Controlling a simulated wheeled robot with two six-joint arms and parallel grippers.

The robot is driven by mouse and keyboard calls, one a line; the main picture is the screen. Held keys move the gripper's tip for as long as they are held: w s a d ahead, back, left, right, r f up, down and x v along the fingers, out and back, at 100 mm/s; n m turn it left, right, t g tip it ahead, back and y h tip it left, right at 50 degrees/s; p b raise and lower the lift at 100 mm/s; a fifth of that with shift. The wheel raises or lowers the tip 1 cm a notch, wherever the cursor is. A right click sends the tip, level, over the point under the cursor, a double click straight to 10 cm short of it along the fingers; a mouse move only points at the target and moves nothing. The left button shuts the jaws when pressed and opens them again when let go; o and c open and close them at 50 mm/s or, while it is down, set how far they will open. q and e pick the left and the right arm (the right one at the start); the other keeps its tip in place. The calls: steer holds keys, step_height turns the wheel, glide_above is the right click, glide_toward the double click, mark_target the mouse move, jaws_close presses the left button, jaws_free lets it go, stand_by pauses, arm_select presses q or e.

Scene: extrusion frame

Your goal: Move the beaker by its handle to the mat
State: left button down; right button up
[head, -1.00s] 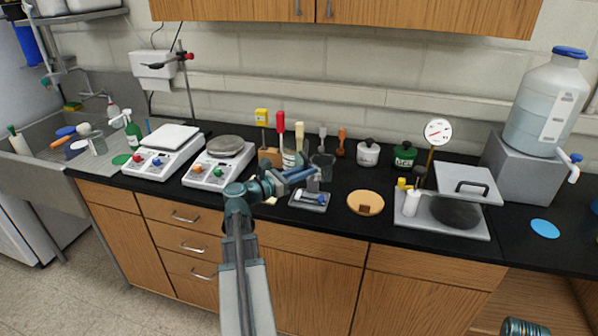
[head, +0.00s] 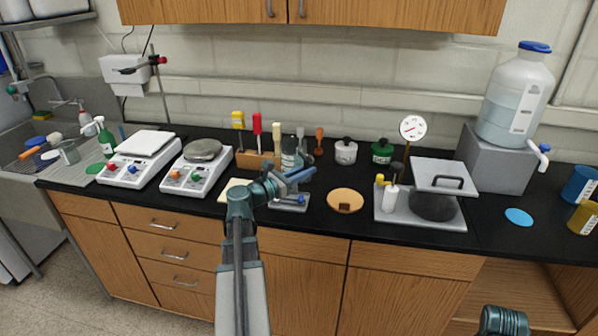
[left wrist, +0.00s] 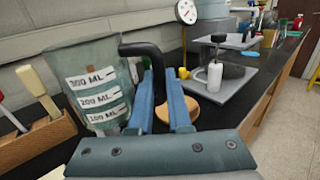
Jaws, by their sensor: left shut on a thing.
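The clear beaker with white volume labels (left wrist: 98,88) shows at the left of the left wrist view, upright, with its black handle (left wrist: 150,55) on the right side. My left gripper (left wrist: 160,100) is shut on that handle. In the head view the beaker (head: 291,154) is just beyond my left gripper (head: 292,180), in front of the wooden tool block; its base is hidden. A flat round blue mat (head: 519,217) lies bare on the counter at right. A similar green disc (head: 96,168) lies far left. My right gripper is not seen.
A grey block (head: 497,160) bears a large jug. Blue (head: 579,185) and yellow (head: 584,218) cups stand far right.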

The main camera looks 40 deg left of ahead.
arm_select(q)
steer(key=shift+w+d, duration=5.9)
steer(key=shift+w, duration=0.9)
steer(key=shift+f+b, duration=5.9)
steer(key=shift+b, duration=0.05)
steer(key=shift+f+b, duration=0.6)
steer(key=shift+f, duration=0.05)
steer(key=c, duration=0.8)
jaws_free()
steer(key=s, duration=0.4)
steer(key=s+a, duration=0.1)
steer(key=s, duration=0.8)
steer(key=shift+s+a, duration=0.3)
steer(key=shift+s, duration=0.05)
